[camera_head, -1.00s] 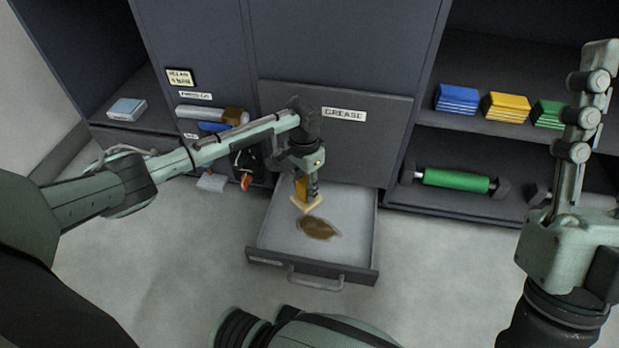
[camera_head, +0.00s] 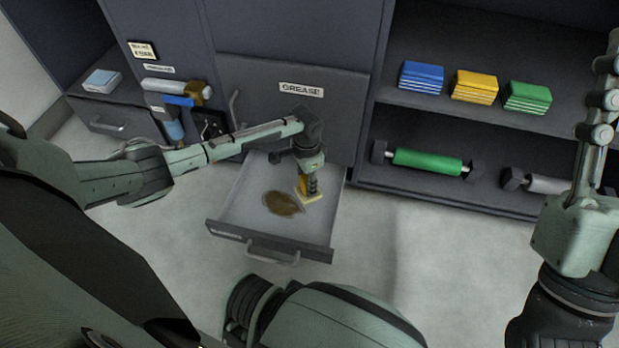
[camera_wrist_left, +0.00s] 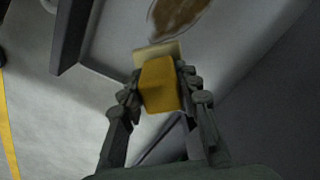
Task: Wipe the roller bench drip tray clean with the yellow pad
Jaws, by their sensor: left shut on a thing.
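The drip tray (camera_head: 240,205) is pulled out below the panel marked GREASE, and a brown stain (camera_head: 283,203) lies on its floor. My left gripper (camera_head: 309,180) is shut on the yellow pad (camera_head: 308,193) over the right side of the tray, just right of the stain. In the left wrist view the pad (camera_wrist_left: 159,85) sits between both fingers, with the stain (camera_wrist_left: 178,15) beyond it. I cannot tell whether the pad touches the tray floor. My right arm shows at the right edge, but its gripper is not clearly visible.
Blue, yellow (camera_head: 474,87) and green stacks stand on the right shelf. A green roller (camera_head: 428,161) and a grey roller (camera_head: 545,184) lie below. A light-blue box (camera_head: 101,80) stands on the left shelf. The tray handle (camera_head: 272,252) faces the open floor.

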